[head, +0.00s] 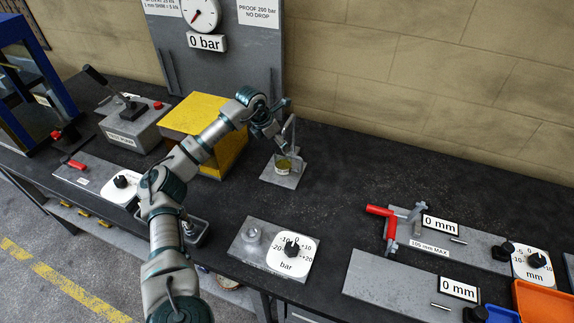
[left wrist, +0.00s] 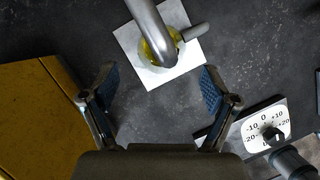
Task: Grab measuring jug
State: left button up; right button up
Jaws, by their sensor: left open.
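A small round vessel with yellow in it, which looks like the measuring jug (head: 283,166), stands on a pale square plate (head: 275,178) towards the back of the bench. A curved grey metal pipe rises over it. In the left wrist view the vessel (left wrist: 148,52) shows only as a yellow rim, mostly hidden under the pipe (left wrist: 150,22). My left gripper (head: 278,136) is beside the pipe, above and just left of the vessel. In the left wrist view its blue-padded fingers (left wrist: 157,90) are wide apart with nothing between them. My right gripper is not in view.
A yellow block (head: 205,118) stands left of the plate, close to my left arm. A knob panel marked bar (head: 280,250) lies in front. A gauge board (head: 235,65) stands behind. Fixtures with red handles (head: 380,211) lie to the right. Bench between is clear.

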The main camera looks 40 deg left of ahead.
aim_at(282, 155)
pick_arm(q)
jog(key=x, duration=0.5)
jog(key=s+x, duration=0.1)
jog(key=x, duration=0.1)
jog(key=shift+a+f, duration=0.1)
jog(key=shift+f, duration=0.25)
jog(key=shift+w+f, duration=0.2)
jog(key=shift+f, duration=0.1)
jog(key=shift+c, duration=0.5)
jog(key=shift+d, duration=0.2)
jog(key=c, duration=1.4)
jog(key=shift+o, duration=0.2)
jog(key=shift+a, duration=0.1)
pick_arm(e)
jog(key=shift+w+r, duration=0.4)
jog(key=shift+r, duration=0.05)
pick_arm(q)
jog(key=shift+r, duration=0.25)
